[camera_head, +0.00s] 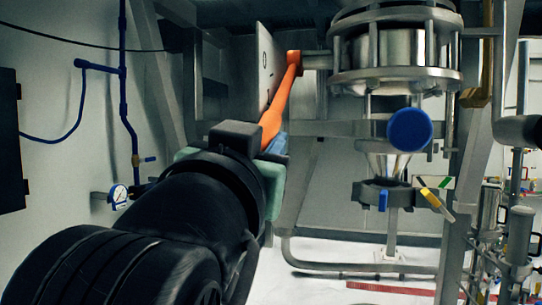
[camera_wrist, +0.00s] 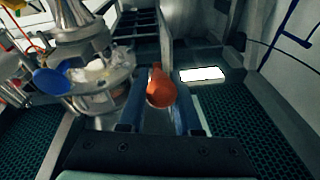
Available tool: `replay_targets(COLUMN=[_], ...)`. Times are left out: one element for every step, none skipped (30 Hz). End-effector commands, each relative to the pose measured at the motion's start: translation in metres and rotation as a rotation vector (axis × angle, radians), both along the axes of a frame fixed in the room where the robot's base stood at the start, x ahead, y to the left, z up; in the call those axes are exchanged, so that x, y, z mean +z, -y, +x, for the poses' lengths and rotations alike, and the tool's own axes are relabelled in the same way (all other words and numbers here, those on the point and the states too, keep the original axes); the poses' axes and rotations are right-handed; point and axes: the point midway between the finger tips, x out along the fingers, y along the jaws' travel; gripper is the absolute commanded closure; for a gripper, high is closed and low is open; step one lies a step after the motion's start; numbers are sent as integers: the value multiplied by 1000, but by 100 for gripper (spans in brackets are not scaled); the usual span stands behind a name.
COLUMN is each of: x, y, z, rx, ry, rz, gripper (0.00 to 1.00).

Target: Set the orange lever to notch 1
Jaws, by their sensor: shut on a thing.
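The orange lever (camera_head: 278,108) hangs from its pivot at the upper end, beside a pale upright plate (camera_head: 266,62) with a "0" mark on it. The lever slants down and left into my gripper (camera_head: 271,146). In the wrist view the lever's rounded orange end (camera_wrist: 160,92) sits between the two blue fingers of my gripper (camera_wrist: 160,118). The gripper is shut on the lever near its lower end. My dark wrist hides the lever's tip in the head view. Other notch marks on the plate cannot be read clearly.
A steel sifter vessel (camera_head: 395,60) with a blue round knob (camera_head: 410,130) stands right of the lever. A yellow-handled valve (camera_head: 436,200) is below it. A grey frame post (camera_head: 172,90) rises behind my arm. Blue pipe and a gauge (camera_head: 118,194) are on the left wall.

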Motion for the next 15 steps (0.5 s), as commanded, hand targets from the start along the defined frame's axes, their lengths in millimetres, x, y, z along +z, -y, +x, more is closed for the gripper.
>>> replay_targets(x=[-2, -1, -1, 0, 0, 0, 1, 1, 1, 1, 1, 1, 1, 1, 0], y=[0, 0, 0, 0, 0, 0, 0, 0, 0, 0, 0, 0, 0, 0, 0], z=[1, 1, 1, 1, 1, 1, 1, 1, 1, 1, 1, 1, 1, 1, 1], rx=[1, 0, 1, 1, 1, 1, 1, 1, 1, 1, 1, 1, 1, 1, 1], ry=[9, 12, 13, 14, 14, 14, 14, 14, 14, 14, 14, 14, 14, 13, 13], rz=[-1, -1, -2, -2, -2, -1, -2, -1, -1, -1, -1, -1, -1, -1, -1], gripper=[100, 100, 100, 100, 100, 100, 100, 100, 100, 100, 100, 62, 57, 52, 44])
